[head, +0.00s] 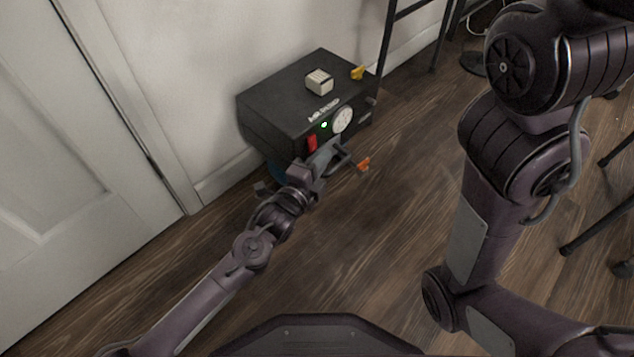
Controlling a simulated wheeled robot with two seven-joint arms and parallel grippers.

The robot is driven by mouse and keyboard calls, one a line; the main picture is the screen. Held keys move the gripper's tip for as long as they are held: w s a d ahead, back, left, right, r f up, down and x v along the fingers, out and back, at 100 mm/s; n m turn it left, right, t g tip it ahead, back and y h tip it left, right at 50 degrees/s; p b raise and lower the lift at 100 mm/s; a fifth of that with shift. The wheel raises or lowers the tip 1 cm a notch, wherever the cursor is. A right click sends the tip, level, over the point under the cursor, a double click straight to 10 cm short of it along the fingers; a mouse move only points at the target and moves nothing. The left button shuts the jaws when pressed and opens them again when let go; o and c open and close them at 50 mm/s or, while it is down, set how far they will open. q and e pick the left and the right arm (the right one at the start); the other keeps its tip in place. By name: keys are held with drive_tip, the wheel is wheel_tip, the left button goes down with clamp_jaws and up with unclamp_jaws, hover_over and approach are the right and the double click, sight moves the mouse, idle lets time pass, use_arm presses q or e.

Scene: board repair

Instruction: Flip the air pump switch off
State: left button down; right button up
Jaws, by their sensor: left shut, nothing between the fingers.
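The air pump (276,98) is a black box on the wood floor against the wall, in the upper middle of the head view. Its front panel carries a red switch (312,143), a lit green light (324,125) and a round white gauge (343,119). My left gripper (328,152) is shut and empty, just in front of the panel, close below and right of the red switch. I cannot tell whether it touches the panel. The switch's exact tilt is too small to read. My right arm rises at the right; its gripper is out of view.
A small cream block (319,82) and a yellow piece (358,73) are on top of the pump. An orange-tipped part (364,164) is at its front right. A white door (65,130) is at the left. Dark stand legs are at the back and right. The floor in front is clear.

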sight(312, 143)
use_arm(q)
drive_tip(key=shift+w+a+f+b, duration=0.15)
drive_tip(key=shift+w+a+b, duration=0.3)
drive_tip(key=shift+w+a, duration=0.5)
drive_tip(key=shift+w+a+f+m, duration=0.15)
drive_tip(key=shift+w+a+m, duration=0.15)
drive_tip(key=shift+m, duration=0.3)
drive_tip(key=shift+s, duration=0.1)
